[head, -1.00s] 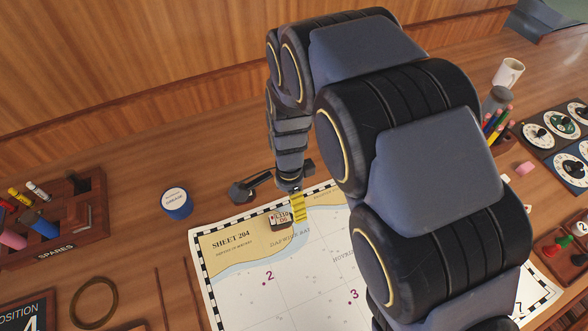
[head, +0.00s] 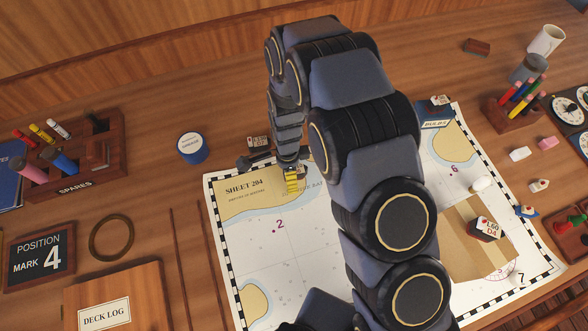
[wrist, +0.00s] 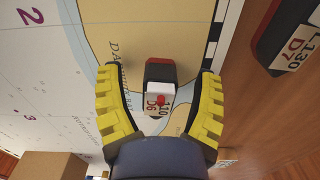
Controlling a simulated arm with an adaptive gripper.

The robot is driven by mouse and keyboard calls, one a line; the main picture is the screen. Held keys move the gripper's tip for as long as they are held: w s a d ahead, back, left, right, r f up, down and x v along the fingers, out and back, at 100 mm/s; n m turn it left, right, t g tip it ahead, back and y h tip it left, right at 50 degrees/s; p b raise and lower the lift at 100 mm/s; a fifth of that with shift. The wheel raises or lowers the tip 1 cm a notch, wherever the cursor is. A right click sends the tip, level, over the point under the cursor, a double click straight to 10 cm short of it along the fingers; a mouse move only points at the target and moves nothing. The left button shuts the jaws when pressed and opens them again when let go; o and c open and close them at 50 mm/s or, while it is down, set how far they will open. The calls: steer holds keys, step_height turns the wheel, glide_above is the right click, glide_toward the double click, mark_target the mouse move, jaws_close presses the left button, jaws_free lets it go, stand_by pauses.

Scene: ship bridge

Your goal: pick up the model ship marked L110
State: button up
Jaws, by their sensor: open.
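The model ship marked 110 D6 (wrist: 160,72), the L110 ship, has a dark and red hull and a white block on top. In the wrist view it lies on the chart (wrist: 108,20) between the two yellow fingers of my gripper (wrist: 158,78), with space on both sides. The fingers are open and hold nothing. In the head view my gripper (head: 292,183) is low over the chart's upper left part, and the ship cannot be made out there.
Another ship (head: 258,141), marked L130 D7 in the wrist view (wrist: 285,40), stands on the wood just off the chart. A blue tin (head: 192,148) and a spares rack (head: 75,160) are at left. A ship marked L60 D4 (head: 486,229) is at right.

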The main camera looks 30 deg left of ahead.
steer(key=shift+f, duration=0.1)
jaws_close()
stand_by(0.3)
